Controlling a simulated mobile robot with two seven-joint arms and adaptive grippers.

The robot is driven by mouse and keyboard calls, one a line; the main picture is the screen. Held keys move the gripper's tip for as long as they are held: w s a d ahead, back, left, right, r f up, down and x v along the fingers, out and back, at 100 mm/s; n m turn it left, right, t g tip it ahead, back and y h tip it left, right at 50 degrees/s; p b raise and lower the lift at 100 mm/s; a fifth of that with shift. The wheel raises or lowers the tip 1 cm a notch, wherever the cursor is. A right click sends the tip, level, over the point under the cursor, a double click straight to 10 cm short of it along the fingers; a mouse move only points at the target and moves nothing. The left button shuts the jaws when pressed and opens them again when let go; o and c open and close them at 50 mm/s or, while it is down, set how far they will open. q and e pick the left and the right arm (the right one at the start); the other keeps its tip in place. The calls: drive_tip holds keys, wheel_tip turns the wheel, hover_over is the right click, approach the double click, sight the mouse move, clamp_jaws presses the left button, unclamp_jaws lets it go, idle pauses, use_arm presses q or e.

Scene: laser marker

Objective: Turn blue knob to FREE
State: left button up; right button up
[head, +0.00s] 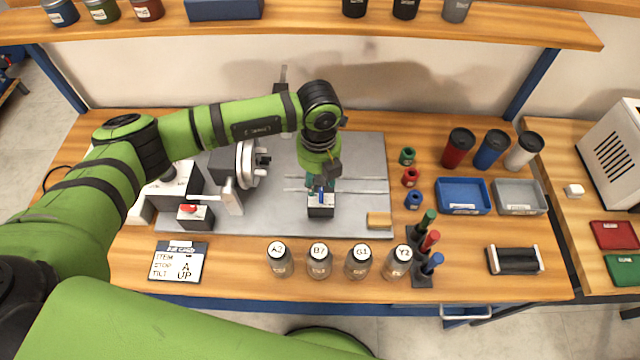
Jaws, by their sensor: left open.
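The blue knob (321,197) sits on a small dark box with a white top (321,211) on the grey plate (355,175). My left gripper (321,186) points down at the knob from just behind and above it, its jaws open. The fingers partly hide the knob, and I cannot tell whether they touch it. The knob's markings are too small to read. My right gripper is out of view.
A red switch box (193,214) and a grey rotary chuck (247,163) stand left of the knob box. A tan block (379,220) lies to its right. Several labelled jars (319,262) line the front. Cups (491,149) and trays (463,195) stand right.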

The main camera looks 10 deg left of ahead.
sight(321, 197)
use_arm(q)
wheel_tip(321, 197, down, 5)
drive_tip(key=shift+f+p, duration=0.1)
drive_tip(key=shift+p, duration=0.65)
clamp_jaws()
